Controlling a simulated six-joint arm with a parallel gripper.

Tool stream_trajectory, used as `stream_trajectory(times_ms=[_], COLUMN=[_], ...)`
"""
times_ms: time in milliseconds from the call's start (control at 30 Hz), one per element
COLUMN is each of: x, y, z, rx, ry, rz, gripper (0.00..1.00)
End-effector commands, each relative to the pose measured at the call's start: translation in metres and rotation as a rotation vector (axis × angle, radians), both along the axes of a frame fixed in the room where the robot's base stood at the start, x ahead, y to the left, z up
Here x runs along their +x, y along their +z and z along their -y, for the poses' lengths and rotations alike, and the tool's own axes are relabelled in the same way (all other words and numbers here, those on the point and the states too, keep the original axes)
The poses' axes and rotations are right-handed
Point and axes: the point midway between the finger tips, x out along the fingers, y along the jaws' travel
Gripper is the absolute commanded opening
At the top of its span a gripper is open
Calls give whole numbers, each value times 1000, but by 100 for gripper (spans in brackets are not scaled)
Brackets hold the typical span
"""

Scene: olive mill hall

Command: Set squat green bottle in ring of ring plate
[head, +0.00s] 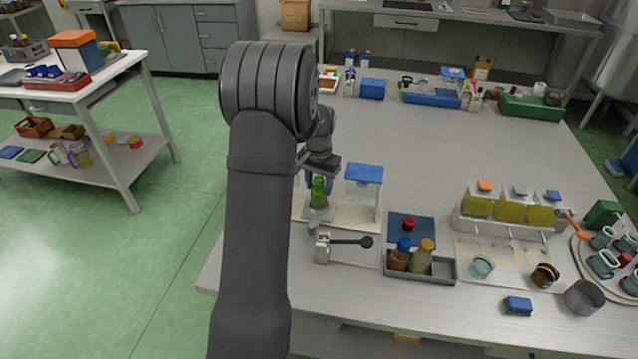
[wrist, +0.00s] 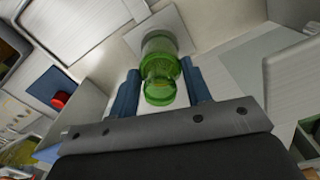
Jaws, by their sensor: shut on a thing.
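The squat green bottle (head: 318,193) is upright between the blue fingers of my gripper (head: 319,178), which is shut on it. In the wrist view the bottle (wrist: 160,72) sits between the two fingers (wrist: 160,84). A pale square plate (head: 318,214), which looks like the ring plate, lies directly below the bottle. The plate also shows behind the bottle in the wrist view (wrist: 185,24). The bottle hides the plate's middle, so I cannot see the ring. I cannot tell whether the bottle's base touches the plate or sits inside the ring.
A stand with a blue top (head: 364,173) rises close to the right of the bottle. In front are a small device with a dark-knobbed lever (head: 350,241) and a grey tray (head: 440,274) with two bottles. The table's middle behind is mostly clear.

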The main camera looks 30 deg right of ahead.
Motion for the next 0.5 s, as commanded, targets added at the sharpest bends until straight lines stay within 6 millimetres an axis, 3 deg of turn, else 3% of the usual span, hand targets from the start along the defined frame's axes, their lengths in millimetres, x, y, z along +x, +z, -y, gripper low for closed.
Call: stream_trajectory(times_ms=[500], x=[0], y=[-13], z=[0], rx=[1], ry=[0], rz=[0], gripper=[30])
